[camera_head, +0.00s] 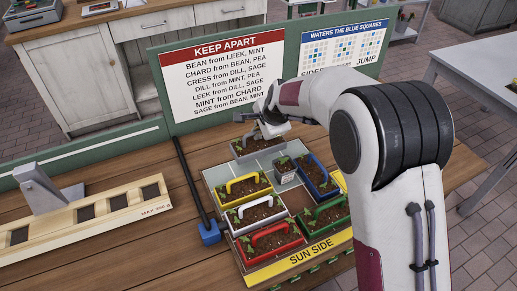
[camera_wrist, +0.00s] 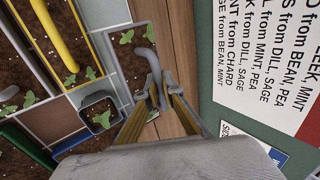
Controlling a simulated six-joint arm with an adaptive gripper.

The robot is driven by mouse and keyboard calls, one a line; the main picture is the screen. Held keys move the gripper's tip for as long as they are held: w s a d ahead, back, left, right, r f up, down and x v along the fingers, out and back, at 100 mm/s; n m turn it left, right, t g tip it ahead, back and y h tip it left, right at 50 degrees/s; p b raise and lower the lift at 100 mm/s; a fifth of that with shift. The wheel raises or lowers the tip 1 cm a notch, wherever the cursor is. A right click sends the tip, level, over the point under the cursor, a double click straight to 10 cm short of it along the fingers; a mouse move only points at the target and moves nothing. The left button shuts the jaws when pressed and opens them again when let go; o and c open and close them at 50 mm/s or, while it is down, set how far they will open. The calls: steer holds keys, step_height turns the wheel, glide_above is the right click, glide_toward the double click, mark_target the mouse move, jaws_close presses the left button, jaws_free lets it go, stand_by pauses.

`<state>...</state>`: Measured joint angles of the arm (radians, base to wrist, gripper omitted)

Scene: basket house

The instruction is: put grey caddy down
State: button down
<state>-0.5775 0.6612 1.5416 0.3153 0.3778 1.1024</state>
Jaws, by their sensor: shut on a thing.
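The grey caddy (camera_head: 257,154) holds soil and seedlings and sits at the back end of the tiled tray (camera_head: 295,201). My gripper (camera_head: 270,129) is above it, shut on its arched grey handle. In the wrist view the handle (camera_wrist: 150,60) runs down between my two fingers (camera_wrist: 160,96). The caddy looks level and overlaps the wooden table beside the tray in that view. I cannot tell whether its base touches the tray or hangs a little above it. Its far side is partly hidden by my gripper.
Yellow (camera_head: 243,188), white (camera_head: 257,214), red (camera_head: 270,243), blue (camera_head: 319,176) and green (camera_head: 322,216) caddies fill much of the tray. A small grey pot (camera_head: 285,170) stands close by. A sign board (camera_head: 222,75) rises behind. A blue-ended tool (camera_head: 210,232) lies left.

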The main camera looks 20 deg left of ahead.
mark_target(261, 145)
steer(key=shift+f, duration=1.35)
steer(key=shift+f, duration=0.1)
steer(key=shift+f, duration=1.75)
steer(key=shift+f, duration=0.1)
steer(key=c, duration=2.2)
jaws_free()
